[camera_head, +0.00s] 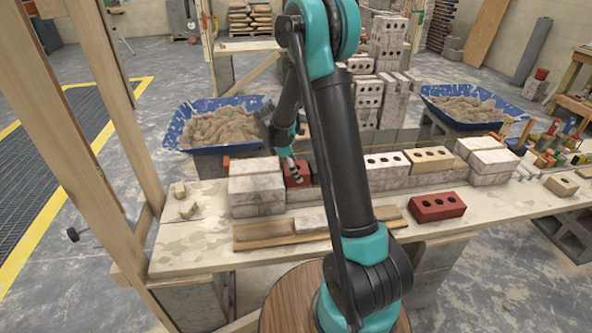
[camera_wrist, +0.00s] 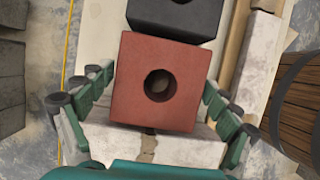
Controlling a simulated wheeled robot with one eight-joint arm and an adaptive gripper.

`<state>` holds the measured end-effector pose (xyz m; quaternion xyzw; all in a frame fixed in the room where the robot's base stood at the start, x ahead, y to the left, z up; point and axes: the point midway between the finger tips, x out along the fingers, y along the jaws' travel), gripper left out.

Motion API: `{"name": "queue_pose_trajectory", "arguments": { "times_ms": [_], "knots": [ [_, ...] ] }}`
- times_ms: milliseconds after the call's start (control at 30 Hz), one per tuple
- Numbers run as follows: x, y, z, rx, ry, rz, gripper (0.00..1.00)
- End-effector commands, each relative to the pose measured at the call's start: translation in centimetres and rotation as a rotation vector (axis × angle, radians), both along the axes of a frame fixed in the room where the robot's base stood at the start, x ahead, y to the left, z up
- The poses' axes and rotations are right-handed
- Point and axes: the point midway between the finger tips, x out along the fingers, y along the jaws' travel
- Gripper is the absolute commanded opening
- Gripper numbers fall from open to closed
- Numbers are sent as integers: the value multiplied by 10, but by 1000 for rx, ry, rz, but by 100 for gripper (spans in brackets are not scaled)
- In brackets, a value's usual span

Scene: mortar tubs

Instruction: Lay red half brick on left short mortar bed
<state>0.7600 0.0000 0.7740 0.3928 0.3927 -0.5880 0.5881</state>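The red half brick (camera_wrist: 185,85), with one round hole, fills the middle of the wrist view. My gripper (camera_wrist: 161,78) has a teal finger along each side of it, and no clear gap shows at the fingertips, so it looks shut on the brick. In the head view the red half brick (camera_head: 304,181) is just right of a stack of pale bricks (camera_head: 256,186), under my gripper (camera_head: 290,168). It looks roughly level. I cannot tell whether it touches what lies below. The left short mortar bed is not clearly visible; the brick and arm cover that stretch.
A dark brick (camera_wrist: 175,17) is close beyond the red half brick. A cream brick (camera_head: 387,161) and a tan brick (camera_head: 430,159) stand on the wall to the right. Blue mortar tubs (camera_head: 212,150) (camera_head: 470,126) stand behind.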

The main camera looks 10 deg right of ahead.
Motion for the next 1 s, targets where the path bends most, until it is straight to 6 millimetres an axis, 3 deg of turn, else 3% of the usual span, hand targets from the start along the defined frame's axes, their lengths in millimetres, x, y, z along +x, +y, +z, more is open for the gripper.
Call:
{"name": "queue_pose_trajectory", "arguments": {
  "times_ms": [467, 1000],
  "knots": [
    [0, 2, 4, 1, 0, 0, 100],
    [0, 39, 92, 0, 0, 1, 100]
  ]
}}
